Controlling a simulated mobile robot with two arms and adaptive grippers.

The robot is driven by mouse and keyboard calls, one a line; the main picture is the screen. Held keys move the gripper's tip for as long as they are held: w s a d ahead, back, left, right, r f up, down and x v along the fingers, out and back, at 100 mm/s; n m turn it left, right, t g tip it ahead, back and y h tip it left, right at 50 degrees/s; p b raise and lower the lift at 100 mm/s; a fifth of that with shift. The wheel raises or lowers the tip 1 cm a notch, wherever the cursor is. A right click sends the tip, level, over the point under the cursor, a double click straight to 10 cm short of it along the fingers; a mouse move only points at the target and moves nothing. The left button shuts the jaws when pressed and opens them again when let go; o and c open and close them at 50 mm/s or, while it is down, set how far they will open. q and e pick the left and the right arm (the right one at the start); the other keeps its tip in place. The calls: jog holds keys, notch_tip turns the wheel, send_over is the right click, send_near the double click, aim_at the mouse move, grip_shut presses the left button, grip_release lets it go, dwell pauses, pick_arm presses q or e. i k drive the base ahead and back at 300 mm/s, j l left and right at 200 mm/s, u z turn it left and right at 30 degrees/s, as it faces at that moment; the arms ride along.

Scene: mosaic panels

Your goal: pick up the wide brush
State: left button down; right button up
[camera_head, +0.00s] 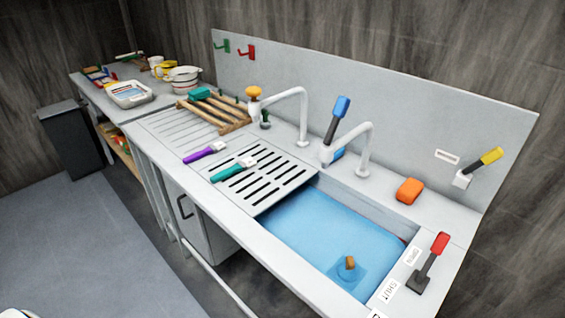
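Two brush-like tools lie flat by the front of the sink unit. One has a purple handle (203,153) and a small pale end. The other has a teal handle (228,171) and a pale end that looks somewhat broader; it lies partly over the slotted grate. I cannot tell for sure which is the wide brush. A teal item (200,93) on the wooden rack is too small to identify. Neither of my grippers is in view, and nothing touches the two tools.
The slotted grate (292,181) borders a blue water-filled basin (315,228). A wooden rack (225,122), white taps (302,115), an orange sponge-like block (409,190) and a red-handled lever (432,258) surround it. A rail runs along the front. The floor (75,235) in front is clear.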

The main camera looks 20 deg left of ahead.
aim_at(242, 165)
jog(key=j+z, duration=0.95)
jog(key=j, duration=0.15)
